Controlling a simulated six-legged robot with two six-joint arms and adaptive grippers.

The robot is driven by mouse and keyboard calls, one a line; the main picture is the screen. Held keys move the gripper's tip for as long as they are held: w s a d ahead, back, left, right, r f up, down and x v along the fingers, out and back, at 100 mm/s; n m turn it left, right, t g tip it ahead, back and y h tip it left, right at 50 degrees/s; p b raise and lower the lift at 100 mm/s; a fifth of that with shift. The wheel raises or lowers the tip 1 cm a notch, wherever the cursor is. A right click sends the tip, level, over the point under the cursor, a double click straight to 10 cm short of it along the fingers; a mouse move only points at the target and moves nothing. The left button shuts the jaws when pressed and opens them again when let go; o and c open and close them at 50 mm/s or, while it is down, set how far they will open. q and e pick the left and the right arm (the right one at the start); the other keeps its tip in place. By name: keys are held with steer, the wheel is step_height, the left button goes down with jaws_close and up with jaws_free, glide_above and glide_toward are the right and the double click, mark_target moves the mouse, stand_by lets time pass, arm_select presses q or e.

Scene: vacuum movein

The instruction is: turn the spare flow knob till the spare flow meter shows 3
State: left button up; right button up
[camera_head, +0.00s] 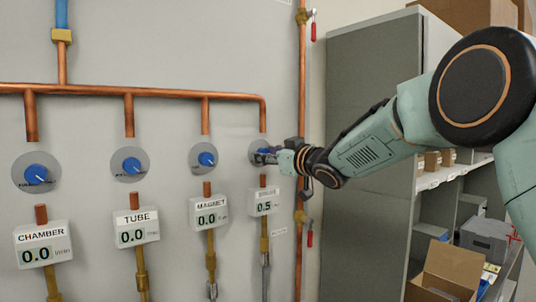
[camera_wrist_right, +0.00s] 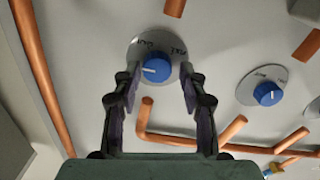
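The spare flow knob (camera_wrist_right: 156,68) is blue with a white pointer mark and sits on a round grey dial plate. In the head view its plate (camera_head: 255,146) is at the right end of the knob row, partly hidden by my right gripper (camera_head: 270,156). In the wrist view, the right gripper's fingers (camera_wrist_right: 160,72) stand apart on both sides of the knob, with gaps between them and it. The spare flow meter (camera_head: 264,202) below reads 0.5; its label is too small to read surely. My left gripper is not in view.
The chamber (camera_head: 42,246), tube (camera_head: 137,228) and magnet (camera_head: 208,212) meters read 0.0, each under its own blue knob. Copper pipes (camera_head: 170,94) run along the wall. A grey cabinet (camera_head: 365,90) and shelves with boxes (camera_head: 448,272) stand at the right.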

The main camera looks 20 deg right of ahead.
steer(key=shift+w+d+f, duration=0.3)
steer(key=shift+w+f, duration=0.05)
steer(key=shift+w, duration=0.2)
steer(key=c, duration=0.3)
steer(key=shift+s+a+r, duration=0.15)
steer(key=shift+a, duration=0.1)
steer(key=shift+c, duration=2.2)
steer(key=shift+d, duration=0.15)
jaws_close()
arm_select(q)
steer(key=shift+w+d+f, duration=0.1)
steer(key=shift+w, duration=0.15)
arm_select(e)
steer(key=shift+r, duration=0.1)
